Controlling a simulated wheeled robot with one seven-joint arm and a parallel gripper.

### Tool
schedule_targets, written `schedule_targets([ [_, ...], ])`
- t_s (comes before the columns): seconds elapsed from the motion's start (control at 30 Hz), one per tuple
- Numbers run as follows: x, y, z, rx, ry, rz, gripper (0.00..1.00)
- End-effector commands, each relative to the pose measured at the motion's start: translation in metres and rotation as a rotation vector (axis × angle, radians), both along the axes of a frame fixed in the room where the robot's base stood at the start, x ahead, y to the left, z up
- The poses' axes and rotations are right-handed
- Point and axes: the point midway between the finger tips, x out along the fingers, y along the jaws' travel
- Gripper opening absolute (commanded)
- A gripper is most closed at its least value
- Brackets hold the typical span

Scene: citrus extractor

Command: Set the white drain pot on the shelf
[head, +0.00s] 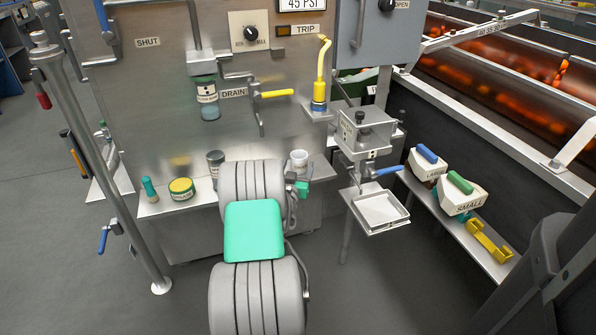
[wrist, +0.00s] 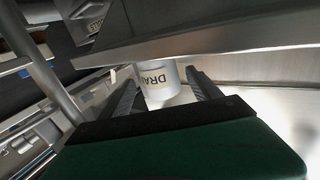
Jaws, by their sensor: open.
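The white drain pot (head: 299,160) stands upright on the right part of the metal shelf (head: 150,208) in the head view, beside my arm. In the wrist view the same pot (wrist: 163,84) shows part of its "DRAIN" label and sits between the two dark fingers. My gripper (wrist: 160,76) is open around the pot, one finger on each side; whether either touches it is unclear. In the head view a green part of my gripper (head: 302,188) shows just below the pot, with its fingertips not clear. The pot's base is partly hidden there.
On the shelf are a teal bottle (head: 149,189), a yellow-green tin (head: 181,188) and a grey jar (head: 215,162). Above, a labelled jar (head: 207,97) hangs below a pipe beside the yellow-handled drain valve (head: 272,94). A square metal tray (head: 381,211) juts out right.

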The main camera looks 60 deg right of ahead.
Motion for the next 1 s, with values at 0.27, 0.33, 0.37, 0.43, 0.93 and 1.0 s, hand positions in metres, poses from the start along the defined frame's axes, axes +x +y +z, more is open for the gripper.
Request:
schedule_targets([
  [0.27, 0.009, -0.04, 0.0, 0.0, -0.002, -0.001, 0.72],
  [0.33, 0.013, -0.052, 0.001, 0.001, -0.001, 0.0, 0.72],
  [0.37, 0.014, -0.056, 0.002, 0.001, -0.001, 0.0, 0.72],
  [0.43, 0.016, -0.061, 0.003, 0.003, 0.001, 0.002, 0.72],
  [0.93, 0.017, -0.061, 0.005, 0.003, 0.002, 0.003, 0.48],
  [1.0, 0.017, -0.061, 0.005, 0.003, 0.002, 0.003, 0.42],
])
